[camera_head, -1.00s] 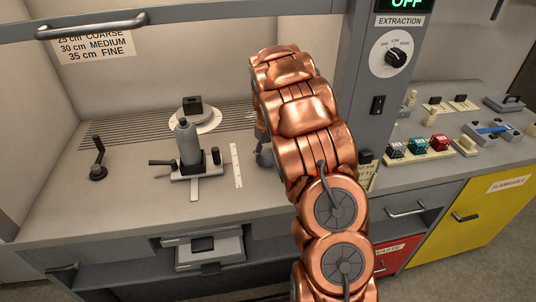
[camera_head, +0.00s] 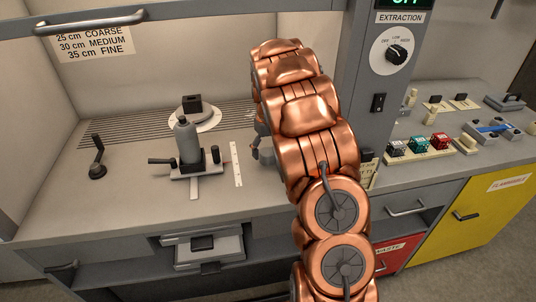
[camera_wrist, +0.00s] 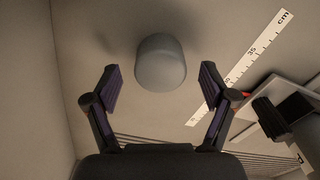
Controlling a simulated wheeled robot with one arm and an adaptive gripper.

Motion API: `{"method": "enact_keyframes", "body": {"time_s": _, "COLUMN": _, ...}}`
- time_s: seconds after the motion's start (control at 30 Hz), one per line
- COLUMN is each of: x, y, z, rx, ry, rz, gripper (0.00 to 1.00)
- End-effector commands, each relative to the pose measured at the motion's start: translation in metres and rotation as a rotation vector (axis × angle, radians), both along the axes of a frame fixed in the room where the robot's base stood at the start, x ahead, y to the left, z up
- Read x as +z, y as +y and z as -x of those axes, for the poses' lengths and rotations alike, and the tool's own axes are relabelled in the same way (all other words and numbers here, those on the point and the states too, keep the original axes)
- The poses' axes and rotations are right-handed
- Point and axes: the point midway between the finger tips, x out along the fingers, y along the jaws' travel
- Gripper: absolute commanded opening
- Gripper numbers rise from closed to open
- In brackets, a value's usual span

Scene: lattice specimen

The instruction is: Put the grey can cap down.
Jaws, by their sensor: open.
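The grey can cap (camera_wrist: 161,62) shows in the wrist view as a smooth, rounded grey piece on the pale bench surface. It is ahead of my gripper (camera_wrist: 160,80), between the lines of the two fingers. Both fingers are spread wide, with a clear gap on each side of the cap, and neither touches it. In the head view my gripper (camera_head: 260,147) is partly hidden behind my copper arm, and I cannot see the cap there. A grey spray can (camera_head: 188,143) stands upright in a holder to the left.
A white ruler (camera_head: 236,164) lies between the can holder and my gripper; it also shows in the wrist view (camera_wrist: 240,71). A round white turntable (camera_head: 207,122) with a dark block (camera_head: 191,105) stands behind the can.

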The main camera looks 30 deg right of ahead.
Motion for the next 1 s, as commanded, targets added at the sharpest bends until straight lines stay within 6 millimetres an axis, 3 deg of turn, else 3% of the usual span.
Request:
{"method": "enact_keyframes", "body": {"time_s": 0.2, "x": 0.034, "y": 0.000, "z": -0.001, "rx": 0.002, "ry": -0.004, "rz": 0.003, "gripper": 0.83}}
{"method": "enact_keyframes", "body": {"time_s": 0.4, "x": 0.054, "y": 0.000, "z": 0.000, "rx": 0.000, "ry": 0.000, "rz": 0.001, "gripper": 0.83}}
{"method": "enact_keyframes", "body": {"time_s": 1.0, "x": 0.057, "y": 0.001, "z": 0.002, "rx": 0.001, "ry": 0.001, "rz": 0.004, "gripper": 0.83}}
